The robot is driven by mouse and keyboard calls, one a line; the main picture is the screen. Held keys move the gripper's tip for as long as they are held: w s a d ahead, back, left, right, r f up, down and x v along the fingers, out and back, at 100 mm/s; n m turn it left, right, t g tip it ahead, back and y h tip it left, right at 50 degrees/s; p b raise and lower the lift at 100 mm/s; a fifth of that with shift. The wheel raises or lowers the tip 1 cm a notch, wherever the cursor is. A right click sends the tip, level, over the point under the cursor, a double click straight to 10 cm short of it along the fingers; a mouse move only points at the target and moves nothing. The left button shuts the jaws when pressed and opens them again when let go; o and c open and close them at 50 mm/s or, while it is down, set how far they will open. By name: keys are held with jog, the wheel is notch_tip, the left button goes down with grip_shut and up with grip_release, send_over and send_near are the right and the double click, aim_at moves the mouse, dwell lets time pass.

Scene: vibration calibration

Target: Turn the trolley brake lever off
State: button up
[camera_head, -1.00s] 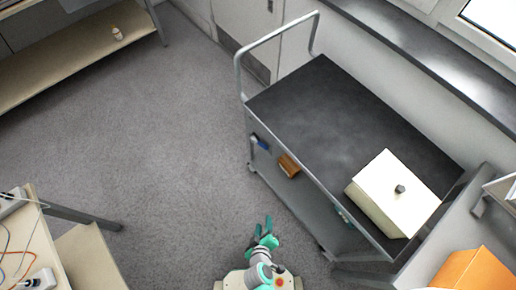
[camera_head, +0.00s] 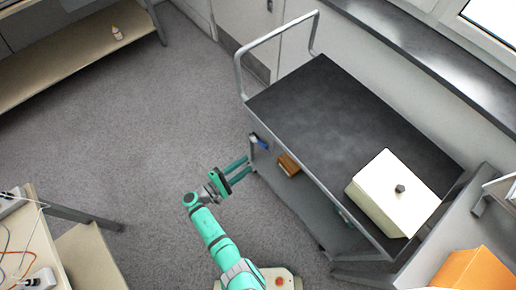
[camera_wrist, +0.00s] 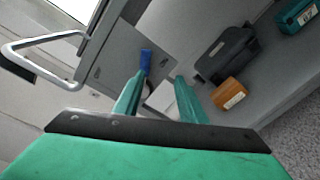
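The trolley (camera_head: 330,110) stands at the right with a dark top and a grey push handle at its far left end. Its brake lever (camera_head: 259,142) is a small blue-tipped lever on the trolley's near left end. In the wrist view the blue lever (camera_wrist: 146,60) shows ahead, beyond the fingertips and near the left one. My gripper (camera_head: 247,167) is open and empty, its fingers pointing right toward the trolley, just below the lever. The fingers also show in the wrist view (camera_wrist: 160,84). Whether a fingertip touches the trolley I cannot tell.
A cream box (camera_head: 385,200) sits on the trolley top. An orange-brown box (camera_head: 289,165) lies on the lower shelf; the wrist view also shows a dark case (camera_wrist: 228,55) and a teal box (camera_wrist: 297,15) there. A bench (camera_head: 90,255) stands lower left. Open carpet lies left of the trolley.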

aim_at(261, 146)
jog(key=shift+h, duration=0.4)
jog(key=w+d, duration=0.2)
jog(key=w+d+r, duration=0.1)
jog(key=w+d, duration=0.1)
jog(key=w+d+r, duration=0.1)
jog(key=w+d, duration=0.1)
jog(key=w, duration=0.1)
jog(key=shift+d, duration=0.3)
grip_shut()
